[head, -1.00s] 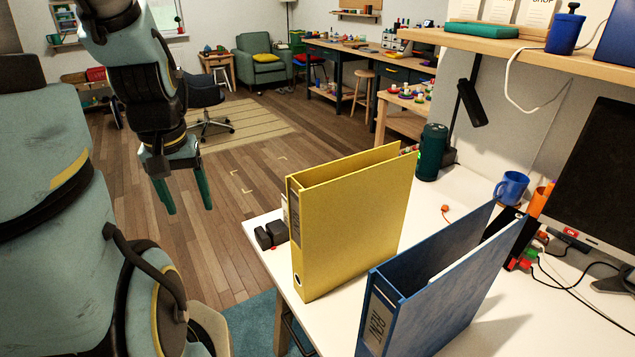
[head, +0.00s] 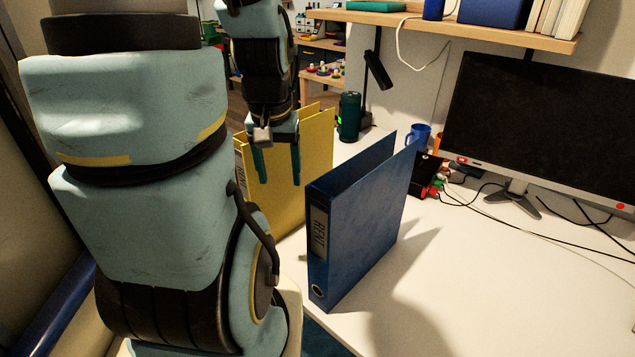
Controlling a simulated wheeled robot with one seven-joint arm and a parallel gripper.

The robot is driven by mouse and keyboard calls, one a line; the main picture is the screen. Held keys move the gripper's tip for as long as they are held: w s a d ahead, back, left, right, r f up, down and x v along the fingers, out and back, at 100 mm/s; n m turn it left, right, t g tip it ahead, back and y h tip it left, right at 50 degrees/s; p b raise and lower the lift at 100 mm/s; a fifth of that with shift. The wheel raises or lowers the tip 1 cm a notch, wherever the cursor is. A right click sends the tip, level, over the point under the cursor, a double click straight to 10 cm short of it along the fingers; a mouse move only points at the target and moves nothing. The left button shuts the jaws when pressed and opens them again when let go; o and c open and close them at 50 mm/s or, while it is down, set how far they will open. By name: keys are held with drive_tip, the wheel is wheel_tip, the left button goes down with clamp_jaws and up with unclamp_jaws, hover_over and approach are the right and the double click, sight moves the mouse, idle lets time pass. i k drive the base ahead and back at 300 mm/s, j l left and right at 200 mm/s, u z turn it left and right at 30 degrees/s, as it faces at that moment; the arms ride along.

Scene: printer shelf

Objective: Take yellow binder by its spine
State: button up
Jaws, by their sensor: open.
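The yellow binder (head: 317,155) stands upright on the white desk, behind and left of the blue binder. Its labelled spine faces left and toward me, and is partly cut off by my arm. My gripper (head: 279,182) is open and empty, with its two green fingers pointing down. It overlaps the yellow binder's near side in the picture. I cannot tell its height or distance from the binder, and no touch is visible.
The blue binder (head: 357,222) stands upright in front. A dark green cylinder (head: 349,117), a blue mug (head: 418,136) and a monitor (head: 545,125) with loose cables stand farther back. A wooden shelf (head: 470,33) hangs above. The desk's right front is clear.

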sight(282, 204)
drive_tip(key=k+u, duration=0.15)
drive_tip(key=u, duration=0.25)
drive_tip(key=k+j+u, duration=0.1)
drive_tip(key=u, duration=0.35)
drive_tip(key=k+j+u, duration=0.1)
drive_tip(key=k+u, duration=0.15)
drive_tip(key=u, duration=0.15)
drive_tip(key=k+j+u, duration=0.1)
drive_tip(key=u, duration=0.3)
drive_tip(key=j, duration=0.1)
